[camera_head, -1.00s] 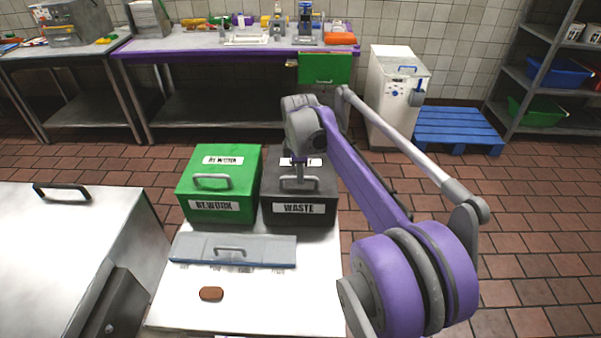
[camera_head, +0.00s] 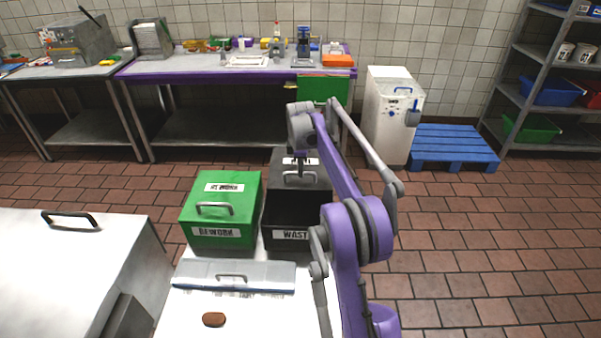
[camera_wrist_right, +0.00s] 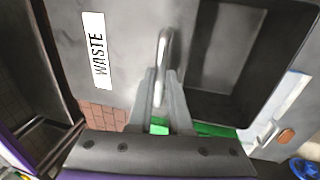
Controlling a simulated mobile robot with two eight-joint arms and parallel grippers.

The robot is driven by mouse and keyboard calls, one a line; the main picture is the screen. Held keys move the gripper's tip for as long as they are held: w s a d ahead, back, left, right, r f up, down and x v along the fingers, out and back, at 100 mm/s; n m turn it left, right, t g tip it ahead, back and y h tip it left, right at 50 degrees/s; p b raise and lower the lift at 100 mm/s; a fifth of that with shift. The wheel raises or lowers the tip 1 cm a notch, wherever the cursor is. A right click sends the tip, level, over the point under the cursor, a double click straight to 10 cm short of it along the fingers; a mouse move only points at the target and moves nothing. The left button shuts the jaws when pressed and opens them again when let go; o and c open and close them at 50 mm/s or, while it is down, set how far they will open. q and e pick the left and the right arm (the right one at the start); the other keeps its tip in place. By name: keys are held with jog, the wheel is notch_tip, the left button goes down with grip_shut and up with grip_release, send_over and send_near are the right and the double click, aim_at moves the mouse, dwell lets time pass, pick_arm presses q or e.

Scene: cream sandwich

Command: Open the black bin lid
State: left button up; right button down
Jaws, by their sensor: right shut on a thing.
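The black bin (camera_head: 283,243), labelled WASTE, stands right of the green bin on the white surface. Its dark lid (camera_head: 317,182) is tilted up toward the back, and the dark inside shows below it. My right gripper (camera_head: 300,172) is at the lid. In the right wrist view, the right gripper's fingers (camera_wrist_right: 162,88) are shut on the lid's metal handle (camera_wrist_right: 163,50). That view shows the lid's labelled face (camera_wrist_right: 125,40) and the bin's hollow (camera_wrist_right: 235,50) to its right. My arm hides part of the bin's right side. My left gripper is not in view.
The green REWORK bin (camera_head: 222,232), its lid closed, stands close on the left. A grey-blue lidded container (camera_head: 235,276) and a brown oval piece (camera_head: 213,320) are in front. A steel cabinet (camera_head: 75,270) stands at left.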

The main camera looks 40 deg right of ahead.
jog(key=c, duration=0.8)
grip_release()
jog(key=shift+c, duration=0.2)
notch_tip(320, 180, up, 11)
jog(key=s+a, duration=0.1)
jog(key=shift+s+a+f+p, duration=0.2)
jog(key=shift+s+a+p, duration=0.05)
jog(key=shift+s+p, duration=0.15)
